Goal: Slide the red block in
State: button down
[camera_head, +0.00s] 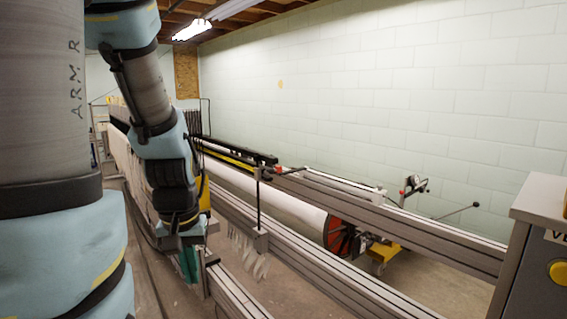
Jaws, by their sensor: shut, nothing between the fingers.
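My arm comes down from the upper left, and my gripper (190,264) is at its lower end, beside the metal rail at the lower left centre. Its fingers are small in view and partly lost against a teal part there; I see nothing held in them. I cannot clearly make out a red block. A tiny red spot (278,169) shows on the upper beam, right of my gripper and apart from it, too small to identify.
Long grey rails (330,270) run from the back left to the lower right. A white roller (270,202) with a red disc (339,238) at its end lies between them. A grey cabinet (535,225) stands at the right edge. Several thin strips (245,252) hang near my gripper.

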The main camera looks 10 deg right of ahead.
aim_at(278, 168)
jog(key=i+l, duration=0.1)
jog(key=i, duration=0.45)
jog(key=i+l+z, duration=0.1)
jog(key=i, duration=0.45)
